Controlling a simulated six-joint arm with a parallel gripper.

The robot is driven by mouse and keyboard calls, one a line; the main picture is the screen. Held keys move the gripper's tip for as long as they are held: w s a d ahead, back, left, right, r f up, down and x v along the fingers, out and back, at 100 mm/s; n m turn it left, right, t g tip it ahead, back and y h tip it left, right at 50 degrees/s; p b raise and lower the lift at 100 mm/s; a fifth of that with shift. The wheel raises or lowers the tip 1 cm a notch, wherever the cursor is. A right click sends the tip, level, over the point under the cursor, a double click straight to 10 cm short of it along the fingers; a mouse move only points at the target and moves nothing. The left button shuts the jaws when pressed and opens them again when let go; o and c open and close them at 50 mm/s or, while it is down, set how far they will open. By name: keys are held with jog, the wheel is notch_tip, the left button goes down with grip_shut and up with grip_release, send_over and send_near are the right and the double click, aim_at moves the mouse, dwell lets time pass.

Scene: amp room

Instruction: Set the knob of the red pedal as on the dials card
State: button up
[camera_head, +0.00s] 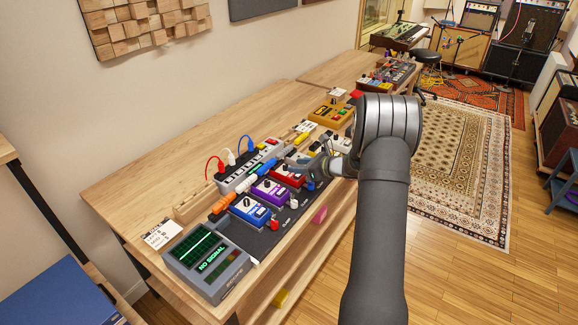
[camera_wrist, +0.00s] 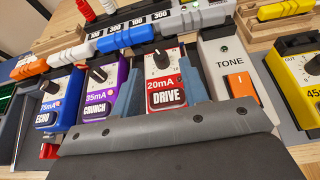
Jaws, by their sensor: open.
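The red pedal (camera_wrist: 168,97), marked "20mA DRIVE", sits in the pedal row; in the head view it (camera_head: 287,176) is partly behind my gripper. Its black knob (camera_wrist: 161,58) stands on the white upper face; the exact pointer angle is hard to read. My gripper (camera_wrist: 160,88) is open, its two blue-grey fingers on either side of the red pedal in the wrist view, with nothing held between them. I cannot tell whether the fingers touch the pedal. A white card with lines of writing (camera_head: 161,234) lies at the near left of the bench; its text is too small to read.
A purple CRUNCH pedal (camera_wrist: 98,90) and a blue ECHO pedal (camera_wrist: 56,97) stand left of the red one. A grey TONE pedal (camera_wrist: 228,75) and a yellow pedal (camera_wrist: 305,75) are right. A power strip with coloured plugs (camera_head: 246,164) runs behind. A screen (camera_head: 207,258) reads "NO SIGNAL".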

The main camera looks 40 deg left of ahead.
aim_at(285, 165)
jog(key=shift+x, duration=2.4)
grip_shut()
